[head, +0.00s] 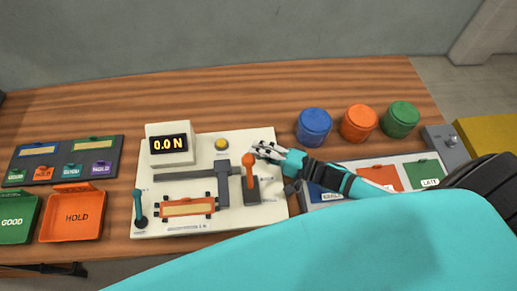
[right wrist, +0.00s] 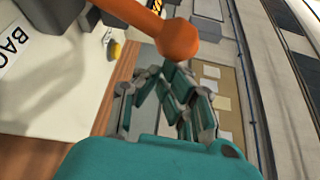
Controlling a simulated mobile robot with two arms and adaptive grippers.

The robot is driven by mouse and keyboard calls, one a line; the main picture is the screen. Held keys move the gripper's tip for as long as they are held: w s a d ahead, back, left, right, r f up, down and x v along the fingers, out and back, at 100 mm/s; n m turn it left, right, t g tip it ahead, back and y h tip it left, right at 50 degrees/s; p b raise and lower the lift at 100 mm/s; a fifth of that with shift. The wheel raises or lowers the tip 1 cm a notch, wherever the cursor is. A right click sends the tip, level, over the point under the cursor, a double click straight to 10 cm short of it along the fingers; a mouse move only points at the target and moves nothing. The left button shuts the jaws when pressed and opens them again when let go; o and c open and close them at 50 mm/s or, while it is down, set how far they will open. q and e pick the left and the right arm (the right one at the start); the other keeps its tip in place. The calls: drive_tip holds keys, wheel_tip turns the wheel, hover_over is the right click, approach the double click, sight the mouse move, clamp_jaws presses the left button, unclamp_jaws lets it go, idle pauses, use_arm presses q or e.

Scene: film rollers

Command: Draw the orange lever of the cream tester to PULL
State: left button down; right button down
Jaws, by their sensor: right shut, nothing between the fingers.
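The cream tester (head: 205,222) lies on the wooden table, with its display reading 0.0 N. Its orange lever (head: 250,180) stands at its right side in a dark slot, knob at the far end. The labels by the slot are too small to read. My right gripper (head: 256,150) is shut and empty, just right of and beyond the knob. In the right wrist view the orange knob (right wrist: 178,40) shows just past my shut fingertips (right wrist: 172,76); I cannot tell whether they touch. My left gripper is not in view.
Blue (head: 314,126), orange (head: 359,123) and green (head: 401,119) jars stand behind my right forearm. A teal lever (head: 138,208) is at the tester's left. A yellow button (head: 222,144) sits near its back. Green (head: 16,215) and orange (head: 72,217) trays lie left.

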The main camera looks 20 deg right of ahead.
drive_tip(key=shift+s, duration=0.15)
drive_tip(key=s+a+r+n+t+y+b, duration=0.1)
drive_tip(key=s+a+r+n+y+b, duration=0.1)
drive_tip(key=s+n, duration=0.6)
drive_tip(key=shift+s+a+t+y+b, duration=0.3)
drive_tip(key=shift+s+a+y+b, duration=0.1)
drive_tip(key=shift+y, duration=0.5)
drive_tip(key=shift+r, duration=0.1)
